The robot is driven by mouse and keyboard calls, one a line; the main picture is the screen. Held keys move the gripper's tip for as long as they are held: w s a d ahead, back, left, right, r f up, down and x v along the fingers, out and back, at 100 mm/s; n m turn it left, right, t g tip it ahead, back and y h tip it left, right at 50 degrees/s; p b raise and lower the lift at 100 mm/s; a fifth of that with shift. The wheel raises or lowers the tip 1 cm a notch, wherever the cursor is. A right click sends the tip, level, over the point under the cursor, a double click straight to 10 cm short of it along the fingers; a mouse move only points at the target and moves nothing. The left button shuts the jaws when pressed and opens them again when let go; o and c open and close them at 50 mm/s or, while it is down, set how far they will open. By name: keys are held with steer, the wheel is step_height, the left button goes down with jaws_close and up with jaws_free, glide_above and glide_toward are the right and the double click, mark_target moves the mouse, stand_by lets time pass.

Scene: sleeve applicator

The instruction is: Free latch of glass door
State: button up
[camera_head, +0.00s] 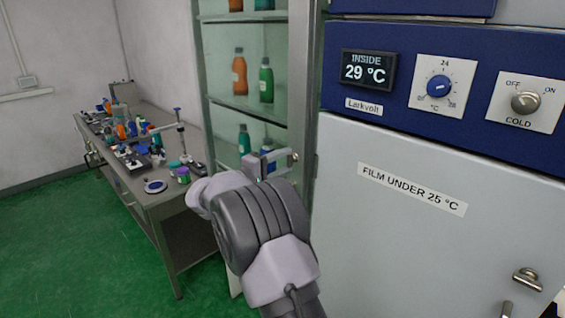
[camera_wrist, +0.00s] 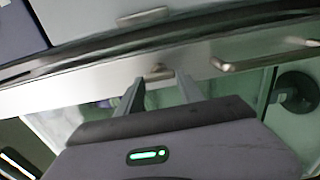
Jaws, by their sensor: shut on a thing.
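The glass door (camera_head: 228,105) of a tall cabinet stands left of the blue and grey cold unit, with bottles visible behind its glass. Its metal frame (camera_wrist: 95,85) crosses the wrist view. A small metal latch (camera_wrist: 158,72) sits on this frame; a small metal piece also shows at my fingertips in the head view (camera_head: 294,157). My gripper (camera_head: 282,162) is at the door's right-hand frame. In the wrist view my gripper (camera_wrist: 160,82) has a finger on either side of the latch and is shut on it. The fingers partly hide the latch.
A bar handle (camera_wrist: 262,57) stands out from the same frame, right of my fingers. The cold unit (camera_head: 400,200) is close on the right. A cluttered bench (camera_head: 170,205) stands left; green floor is clear before it.

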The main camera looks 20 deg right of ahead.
steer(key=o, duration=1.4)
steer(key=p+v, duration=0.2)
steer(key=v, duration=1.5)
steer(key=shift+a, duration=0.2)
steer(key=shift+s, duration=0.1)
